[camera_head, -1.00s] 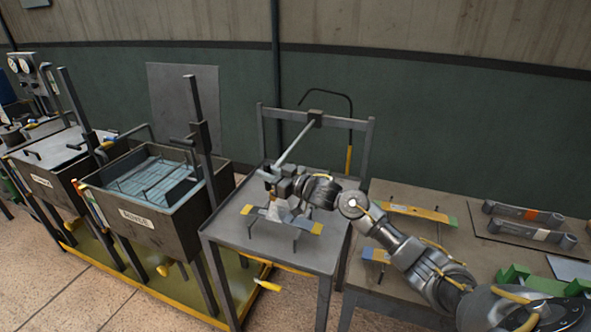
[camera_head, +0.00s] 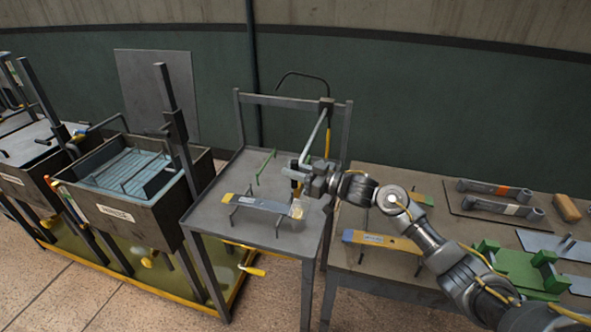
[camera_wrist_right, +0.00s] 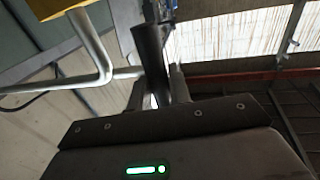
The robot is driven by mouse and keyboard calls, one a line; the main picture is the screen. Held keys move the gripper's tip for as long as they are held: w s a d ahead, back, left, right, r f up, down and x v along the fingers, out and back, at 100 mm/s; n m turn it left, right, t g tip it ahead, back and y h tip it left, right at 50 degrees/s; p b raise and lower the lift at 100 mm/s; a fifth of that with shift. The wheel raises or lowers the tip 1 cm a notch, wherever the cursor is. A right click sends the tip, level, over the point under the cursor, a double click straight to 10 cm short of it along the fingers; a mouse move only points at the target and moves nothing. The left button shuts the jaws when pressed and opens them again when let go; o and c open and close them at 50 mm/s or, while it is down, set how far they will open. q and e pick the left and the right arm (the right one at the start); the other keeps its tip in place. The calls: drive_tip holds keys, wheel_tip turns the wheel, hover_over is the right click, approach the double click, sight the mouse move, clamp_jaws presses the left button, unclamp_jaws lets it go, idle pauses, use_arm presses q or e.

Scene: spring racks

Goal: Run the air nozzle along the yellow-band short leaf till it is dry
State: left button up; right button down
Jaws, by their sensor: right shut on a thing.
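The yellow-band short leaf (camera_head: 257,203) is a grey bar with a yellow left end, lying across a low wire stand on the metal drying table. My right gripper (camera_head: 301,182) is shut on the air nozzle (camera_head: 296,186), just above the leaf's right end. A pale patch covers that end, so its surface is unclear. The nozzle's bent grey pipe rises to a bracket on the table's back frame. In the right wrist view, the nozzle's dark grip (camera_wrist_right: 150,58) sits between my fingers. My left gripper is not in view.
A rinse tank (camera_head: 135,210) stands left of the drying table (camera_head: 215,228). A thin green bar (camera_head: 265,165) is behind the leaf.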

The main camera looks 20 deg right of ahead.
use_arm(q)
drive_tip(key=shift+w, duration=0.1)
use_arm(e)
drive_tip(key=c, duration=1.3)
unclamp_jaws()
drive_tip(key=shift+c, duration=0.2)
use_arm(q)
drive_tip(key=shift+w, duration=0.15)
use_arm(e)
drive_tip(key=shift+d, duration=0.1)
drive_tip(key=shift+s+d+f, duration=0.1)
drive_tip(key=shift+s+d, duration=0.05)
drive_tip(key=shift+s, duration=0.05)
use_arm(q)
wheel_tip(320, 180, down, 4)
drive_tip(key=b, duration=0.3)
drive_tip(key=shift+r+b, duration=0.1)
drive_tip(key=shift+b, duration=0.25)
use_arm(e)
drive_tip(key=v, duration=1)
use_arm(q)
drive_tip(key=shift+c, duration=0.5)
use_arm(e)
drive_tip(key=shift+s, duration=0.1)
